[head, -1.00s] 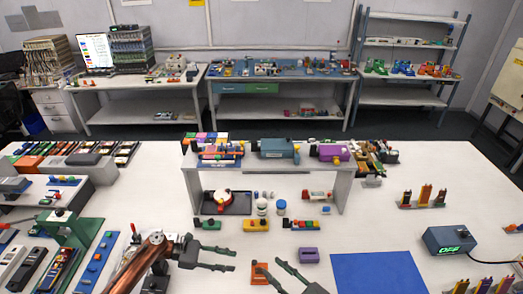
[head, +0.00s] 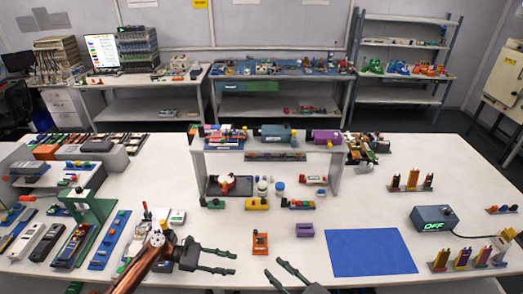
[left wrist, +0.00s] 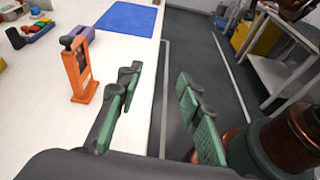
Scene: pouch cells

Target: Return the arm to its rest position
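My left gripper (head: 232,262) is open and empty over the front part of the white table in the head view. In the left wrist view its two green-padded fingers (left wrist: 157,88) are spread apart, with the table edge and the floor between and beyond them. My right gripper (head: 273,266) is at the bottom of the head view, its fingers spread with nothing between them. An orange stand (head: 260,243) is upright on the table between and beyond the grippers. It also shows left of the fingers in the left wrist view (left wrist: 78,70), apart from them.
A blue mat (head: 372,252) lies right of my right gripper, near a box reading OFF (head: 434,219). A purple block (head: 305,230) is behind the grippers. A raised white shelf (head: 340,172) stands mid-table. A green press (head: 90,208) and several devices crowd the left side.

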